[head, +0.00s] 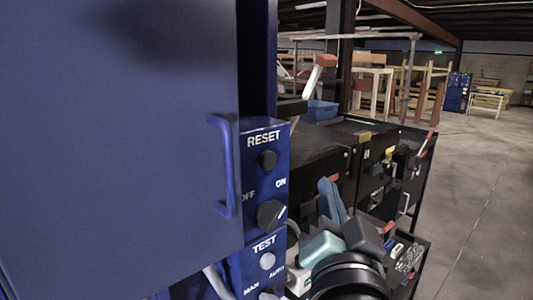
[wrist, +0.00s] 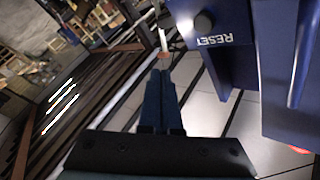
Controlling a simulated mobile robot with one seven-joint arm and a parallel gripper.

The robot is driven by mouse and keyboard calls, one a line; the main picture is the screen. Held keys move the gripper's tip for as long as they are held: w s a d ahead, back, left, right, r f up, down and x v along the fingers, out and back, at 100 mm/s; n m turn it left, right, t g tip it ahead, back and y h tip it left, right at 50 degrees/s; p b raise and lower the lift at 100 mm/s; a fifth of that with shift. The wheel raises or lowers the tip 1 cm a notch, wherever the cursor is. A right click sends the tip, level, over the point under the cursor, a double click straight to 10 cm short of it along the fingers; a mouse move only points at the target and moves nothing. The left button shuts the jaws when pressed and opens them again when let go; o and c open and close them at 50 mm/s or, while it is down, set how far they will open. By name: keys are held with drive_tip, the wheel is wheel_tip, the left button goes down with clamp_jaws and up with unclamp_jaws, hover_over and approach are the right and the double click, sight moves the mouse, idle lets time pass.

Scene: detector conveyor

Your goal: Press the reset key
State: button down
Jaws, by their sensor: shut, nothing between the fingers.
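The reset key is a round black button (head: 267,160) under the word RESET on a narrow blue control panel (head: 262,137). In the wrist view the same key (wrist: 203,22) shows near the top, with its label upside down. My gripper (head: 325,183) is to the right of the panel and lower than the key in the head view, apart from it. Its blue fingers (wrist: 160,73) are together and empty in the wrist view. The key lies above and to the right of the fingertips there.
A large blue door (head: 120,150) with a handle (head: 225,165) fills the left. Below the key are a rotary OFF/ON switch (head: 270,214) and a grey TEST button (head: 267,261). A dark cart (head: 405,170) stands behind my gripper. Open floor (head: 480,200) lies at the right.

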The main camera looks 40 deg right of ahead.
sight(268, 160)
drive_tip(key=w, duration=0.8)
drive_tip(key=shift+w+a+b, duration=0.4)
drive_tip(key=shift+w, duration=0.1)
idle(1.9)
drive_tip(key=shift+w, duration=0.35)
